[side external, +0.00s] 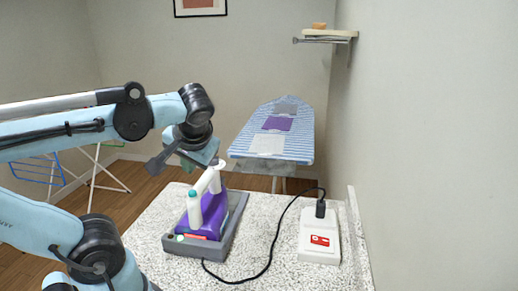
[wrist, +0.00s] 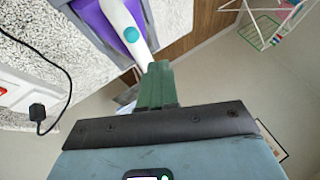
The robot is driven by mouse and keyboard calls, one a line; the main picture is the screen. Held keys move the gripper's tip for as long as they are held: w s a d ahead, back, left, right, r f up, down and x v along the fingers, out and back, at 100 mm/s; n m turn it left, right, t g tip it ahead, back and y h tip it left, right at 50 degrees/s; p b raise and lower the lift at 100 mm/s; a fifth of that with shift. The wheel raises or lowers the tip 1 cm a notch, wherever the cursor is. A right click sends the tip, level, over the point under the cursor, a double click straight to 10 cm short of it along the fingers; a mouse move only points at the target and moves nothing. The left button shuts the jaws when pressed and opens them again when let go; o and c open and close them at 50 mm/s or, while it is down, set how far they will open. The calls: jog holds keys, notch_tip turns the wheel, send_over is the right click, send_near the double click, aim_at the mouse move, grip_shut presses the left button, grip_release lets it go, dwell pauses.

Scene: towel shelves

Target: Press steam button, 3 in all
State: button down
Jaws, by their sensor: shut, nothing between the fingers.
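A purple iron (side external: 210,213) with a white handle (side external: 208,184) sits in a grey tray-like stand on the speckled table. A round teal button (side external: 192,194) is on the handle at its near end. In the wrist view the same teal button (wrist: 131,35) shows clearly on the white handle, with nothing over it. My gripper (wrist: 160,66) has its green fingers shut together and empty. The fingertips are close to the end of the handle, away from the teal button. I cannot tell whether they touch the handle.
The grey stand (side external: 238,220) surrounds the iron. A black cable (side external: 272,252) runs to a plug on a white power box (side external: 320,240) with a red switch. A striped ironing board (side external: 300,131) with folded cloths stands behind. A drying rack is at left, a wall shelf (side external: 330,33) upper right.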

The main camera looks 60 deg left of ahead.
aim_at(194, 192)
jog(key=shift+r, duration=1.1)
jog(key=shift+r, duration=0.1)
dwell(1.6)
notch_tip(194, 192, up, 4)
jog(key=shift+f, duration=0.2)
jog(key=shift+f, duration=4.4)
jog(key=shift+f, duration=0.2)
jog(key=shift+f, duration=0.25)
